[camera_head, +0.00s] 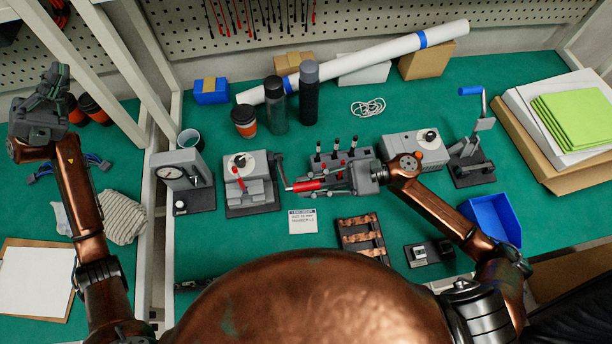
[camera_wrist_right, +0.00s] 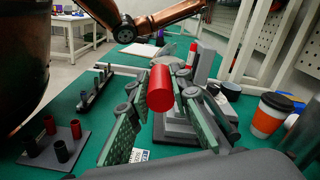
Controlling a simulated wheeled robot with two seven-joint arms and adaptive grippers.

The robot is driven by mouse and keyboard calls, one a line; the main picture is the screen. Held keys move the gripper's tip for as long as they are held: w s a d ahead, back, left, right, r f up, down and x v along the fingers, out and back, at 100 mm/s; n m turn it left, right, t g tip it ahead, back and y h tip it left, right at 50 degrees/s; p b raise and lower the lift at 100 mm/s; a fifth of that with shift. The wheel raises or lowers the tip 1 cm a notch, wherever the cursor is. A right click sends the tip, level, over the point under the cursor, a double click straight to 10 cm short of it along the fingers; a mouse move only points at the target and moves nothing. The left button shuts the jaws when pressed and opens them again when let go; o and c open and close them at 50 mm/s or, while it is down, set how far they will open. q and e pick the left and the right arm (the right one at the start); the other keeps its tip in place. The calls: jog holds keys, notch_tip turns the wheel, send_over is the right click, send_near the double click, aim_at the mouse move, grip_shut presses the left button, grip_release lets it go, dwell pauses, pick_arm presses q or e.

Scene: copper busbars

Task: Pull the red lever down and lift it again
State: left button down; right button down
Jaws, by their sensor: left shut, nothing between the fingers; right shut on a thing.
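The red lever (camera_head: 306,186) is a red cylindrical grip on a dark crank arm. The arm runs from the right side of a grey machine (camera_head: 252,192) with a round white dial, and the grip is at its lower, nearer end. My right gripper (camera_head: 322,184) comes in from the right and is shut on the red grip. In the right wrist view the red grip (camera_wrist_right: 160,88) shows end-on between the two green-padded fingers (camera_wrist_right: 162,112). My left gripper (camera_head: 52,82) is shut and empty, raised at the far left, well away from the lever.
A grey gauge device (camera_head: 183,180) stands left of the machine. A block with several black-knobbed levers (camera_head: 335,152) stands behind my right gripper. A white notice card (camera_head: 302,221) and a tray of copper bars (camera_head: 361,237) lie in front. A blue bin (camera_head: 492,217) is at right.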

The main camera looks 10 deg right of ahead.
pick_arm(q)
jog(key=s+d+r+m+g+y, duration=0.1)
jog(key=s+d+m+g+y, duration=0.1)
jog(key=d+m, duration=0.35)
jog(key=s+d+r+m+g+y, duration=0.1)
jog(key=d+m+g+y, duration=0.15)
jog(key=d, duration=0.65)
jog(key=s+d+r+m+g+y, duration=0.1)
jog(key=s+d+m+g+y, duration=0.15)
jog(key=d, duration=0.45)
jog(key=s+d+f+m+y, duration=0.4)
jog(key=s+d+m+y, duration=0.15)
jog(key=d, duration=0.35)
jog(key=s+d+f+m+y, duration=0.4)
jog(key=s+d+m, duration=0.15)
jog(key=d, duration=0.45)
jog(key=m+t+y, duration=1)
jog(key=m+t, duration=0.2)
send_over(306, 185)
jog(key=w, duration=0.2)
notch_tip(306, 185, down, 22)
jog(key=shift+s+f+h, duration=0.25)
jog(key=shift+s+f, duration=0.5)
jog(key=shift+f, duration=0.15)
jog(key=shift+s+f, duration=0.2)
jog(key=shift+f, duration=0.4)
jog(key=shift+f, duration=0.1)
